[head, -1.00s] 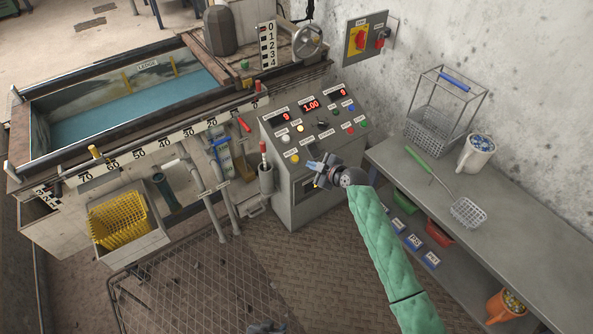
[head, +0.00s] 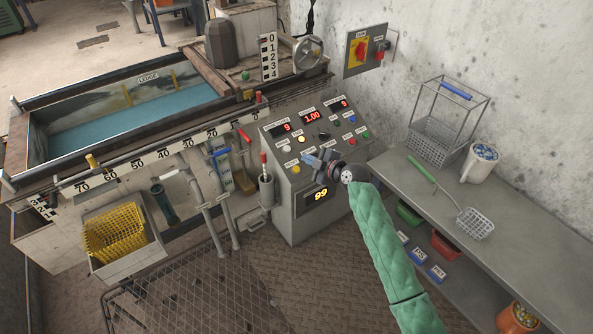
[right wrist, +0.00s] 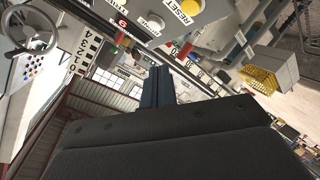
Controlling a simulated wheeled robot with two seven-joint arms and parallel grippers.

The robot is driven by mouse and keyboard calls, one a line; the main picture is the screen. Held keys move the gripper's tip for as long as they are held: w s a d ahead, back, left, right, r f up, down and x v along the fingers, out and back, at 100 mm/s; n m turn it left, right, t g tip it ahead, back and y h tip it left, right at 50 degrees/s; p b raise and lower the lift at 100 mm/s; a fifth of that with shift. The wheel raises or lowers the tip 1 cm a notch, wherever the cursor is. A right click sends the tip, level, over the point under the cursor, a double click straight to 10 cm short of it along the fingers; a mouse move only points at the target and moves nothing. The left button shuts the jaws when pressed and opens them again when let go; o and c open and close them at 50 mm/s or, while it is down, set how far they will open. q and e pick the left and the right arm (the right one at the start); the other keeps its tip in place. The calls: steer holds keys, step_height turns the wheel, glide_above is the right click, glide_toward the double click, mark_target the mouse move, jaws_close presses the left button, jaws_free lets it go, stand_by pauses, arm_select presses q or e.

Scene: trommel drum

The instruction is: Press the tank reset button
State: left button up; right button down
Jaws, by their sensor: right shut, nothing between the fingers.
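The yellow button (head: 295,170) sits at the lower left of the sloped face of the grey control console (head: 285,212). In the right wrist view the yellow button (right wrist: 191,8) shows at the top edge, with a RESET label beside it. My right gripper (head: 308,158) is over the lower part of the console face, fingers pointing left, just up and right of the yellow button. In the right wrist view its fingers (right wrist: 157,72) are together and empty, below the white button (right wrist: 151,24). I cannot tell whether they touch the panel. My left gripper is not in view.
The console also carries several other buttons, a black knob (head: 323,134) and lit displays, one reading 99 (head: 320,195). The water tank (head: 60,110) stands left. A bench (head: 405,172) with a wire basket (head: 437,138), mug (head: 478,162) and skimmer (head: 474,223) stands right.

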mark_target(296, 169)
steer(key=w+f+b, duration=0.1)
steer(key=f, duration=0.1)
steer(key=w+a+f+b, duration=0.1)
steer(key=f+b, duration=0.1)
steer(key=w+a+f+b, duration=0.1)
steer(key=f, duration=0.1)
steer(key=shift+f+b, duration=0.3)
stand_by(0.4)
stand_by(0.8)
stand_by(0.7)
steer(key=shift+w+a+f+b, duration=0.1)
steer(key=shift+a+f+b, duration=0.1)
steer(key=shift+f+b, duration=0.3)
steer(key=shift+r, duration=0.15)
